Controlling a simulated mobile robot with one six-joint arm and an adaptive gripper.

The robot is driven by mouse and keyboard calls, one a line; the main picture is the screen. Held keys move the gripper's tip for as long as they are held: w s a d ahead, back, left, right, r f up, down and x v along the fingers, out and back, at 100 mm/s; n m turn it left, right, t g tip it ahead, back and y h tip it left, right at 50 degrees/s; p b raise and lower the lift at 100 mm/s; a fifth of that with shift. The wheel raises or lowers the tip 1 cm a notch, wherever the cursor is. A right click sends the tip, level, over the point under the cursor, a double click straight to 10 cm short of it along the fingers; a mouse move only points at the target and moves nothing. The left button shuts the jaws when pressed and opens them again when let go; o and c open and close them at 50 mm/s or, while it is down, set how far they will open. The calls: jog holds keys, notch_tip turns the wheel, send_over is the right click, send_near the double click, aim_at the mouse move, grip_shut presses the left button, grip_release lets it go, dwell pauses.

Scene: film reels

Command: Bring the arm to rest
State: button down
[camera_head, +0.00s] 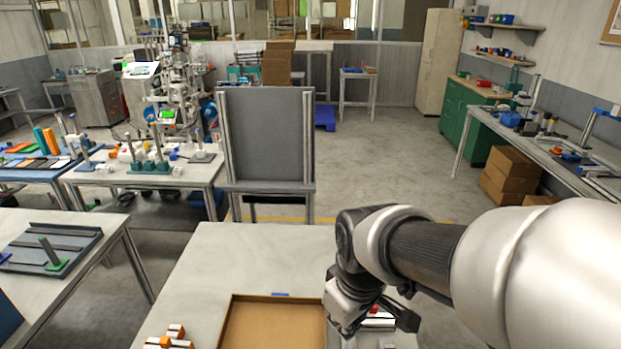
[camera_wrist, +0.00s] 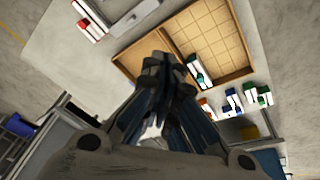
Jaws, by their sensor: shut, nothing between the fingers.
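My gripper (camera_head: 402,318) hangs over the right part of the near table in the head view, at the end of my bent arm. It also shows in the wrist view (camera_wrist: 166,66), where its dark fingers are shut with nothing between them. In the wrist view the fingertips overlap the edge of a shallow wooden tray (camera_wrist: 215,35). A dark teal and white piece (camera_wrist: 199,72) is at the tray's edge beside the fingers. I cannot tell how high the gripper is above the table.
The tray lies on the pale table (camera_head: 210,262). Orange and white pieces (camera_head: 170,338) lie left of it. A red and white piece (camera_head: 378,320) is partly hidden behind my gripper. A dark upright panel (camera_head: 266,135) stands beyond the table. Open floor (camera_head: 375,165) lies behind.

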jog(key=s+d+r+m+t, duration=0.1)
jog(key=s+d+r+m, duration=0.1)
jog(key=s+d+m, duration=0.2)
jog(key=s+d+r+m+t, duration=0.1)
jog(key=s+d+r+m, duration=0.2)
jog(key=s, duration=0.7)
jog(key=shift+d+m+h+b, duration=0.3)
jog(key=shift+d+m, duration=0.1)
jog(key=shift+d, duration=0.25)
